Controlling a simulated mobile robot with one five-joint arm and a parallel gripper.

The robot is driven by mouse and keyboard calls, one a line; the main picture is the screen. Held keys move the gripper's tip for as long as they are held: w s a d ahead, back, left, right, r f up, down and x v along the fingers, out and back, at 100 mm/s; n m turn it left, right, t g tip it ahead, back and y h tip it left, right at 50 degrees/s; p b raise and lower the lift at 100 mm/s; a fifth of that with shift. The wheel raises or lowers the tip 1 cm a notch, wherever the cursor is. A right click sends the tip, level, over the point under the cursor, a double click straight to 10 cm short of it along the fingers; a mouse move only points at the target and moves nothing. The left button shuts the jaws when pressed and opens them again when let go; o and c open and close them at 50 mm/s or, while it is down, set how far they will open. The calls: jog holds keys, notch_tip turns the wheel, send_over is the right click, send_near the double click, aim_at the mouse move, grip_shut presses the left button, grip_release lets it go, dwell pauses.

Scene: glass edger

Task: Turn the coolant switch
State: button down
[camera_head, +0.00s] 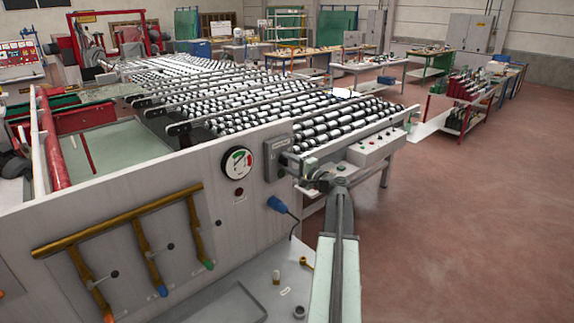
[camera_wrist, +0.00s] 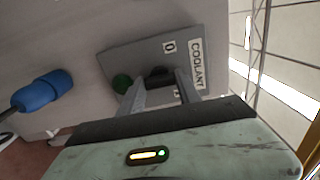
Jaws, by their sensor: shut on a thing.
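The coolant switch is a grey plate (camera_wrist: 130,62) on the light panel, lettered COOLANT, with a 0 mark near its top. It looks turned sideways in the wrist view. Its black knob (camera_wrist: 160,73) sits between the fingers of my gripper (camera_wrist: 160,86), which is shut on it. A second mark is partly covered by a finger. Which way the knob points is hard to tell.
A blue plug (camera_head: 277,204) with a cable sticks out below the switch, and it also shows in the wrist view (camera_wrist: 45,90). A round gauge (camera_head: 237,163) is left of the switch. The roller conveyor (camera_head: 330,112) lies behind. Open floor (camera_head: 480,220) is at the right.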

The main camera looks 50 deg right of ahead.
jog(key=shift+d+r+m, duration=0.1)
jog(key=shift+m, duration=3.7)
jog(key=c, duration=0.8)
grip_release()
jog(key=shift+w, duration=0.1)
jog(key=shift+c, duration=0.2)
jog(key=s, duration=0.7)
jog(key=shift+s+a, duration=0.35)
jog(key=shift+s, duration=0.05)
